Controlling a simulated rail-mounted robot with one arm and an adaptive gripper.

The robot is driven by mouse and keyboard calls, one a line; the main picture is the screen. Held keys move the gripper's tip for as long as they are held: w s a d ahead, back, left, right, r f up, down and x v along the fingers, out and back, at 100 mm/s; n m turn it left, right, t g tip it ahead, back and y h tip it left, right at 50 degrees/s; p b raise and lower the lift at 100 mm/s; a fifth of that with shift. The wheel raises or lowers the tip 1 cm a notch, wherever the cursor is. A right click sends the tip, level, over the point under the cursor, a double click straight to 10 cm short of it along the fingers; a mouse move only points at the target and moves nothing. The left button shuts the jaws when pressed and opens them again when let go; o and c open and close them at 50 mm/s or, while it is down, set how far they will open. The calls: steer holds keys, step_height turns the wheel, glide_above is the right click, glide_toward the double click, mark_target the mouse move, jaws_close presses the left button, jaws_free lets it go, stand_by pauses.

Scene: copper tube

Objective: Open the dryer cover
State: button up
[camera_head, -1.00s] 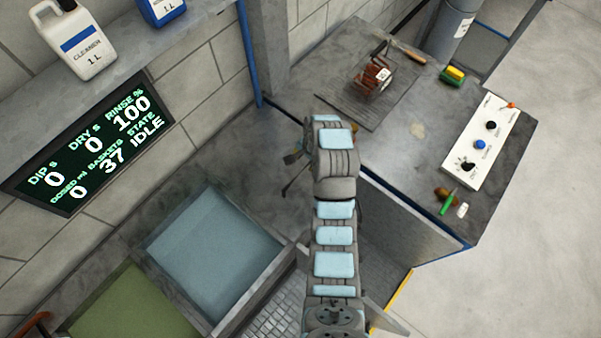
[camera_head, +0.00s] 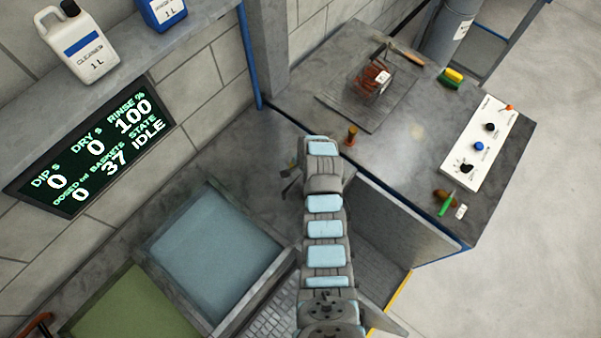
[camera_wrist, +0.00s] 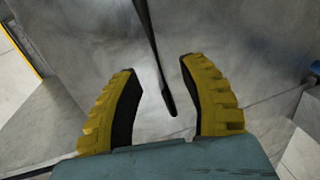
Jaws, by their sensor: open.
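My gripper (camera_wrist: 158,66) is open, with its yellow, dark-lined fingers spread. A thin dark bar (camera_wrist: 151,45), which may be the handle of the dryer cover, runs down between the fingers in the wrist view. It ends in a wider tip (camera_wrist: 171,103) and shows space on both sides. Whether it touches a finger is hard to tell. Grey metal surfaces (camera_wrist: 85,40) lie behind it; I cannot tell which is the cover. In the head view my gripper (camera_head: 290,180) is mostly hidden behind my own arm, low beside the counter.
A blue-grey basin (camera_head: 215,255) and a green basin (camera_head: 130,310) lie left of my arm. The counter (camera_head: 420,130) holds a basket of copper pieces (camera_head: 370,82), a small brown cylinder (camera_head: 351,135) and a control box (camera_head: 482,142). A grey upright panel (camera_head: 410,220) stands right of my arm.

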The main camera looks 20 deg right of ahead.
steer(key=shift+w+a+f, duration=0.1)
steer(key=shift+w+f, duration=0.05)
steer(key=shift+f, duration=0.75)
jaws_close()
steer(key=shift+f, duration=0.1)
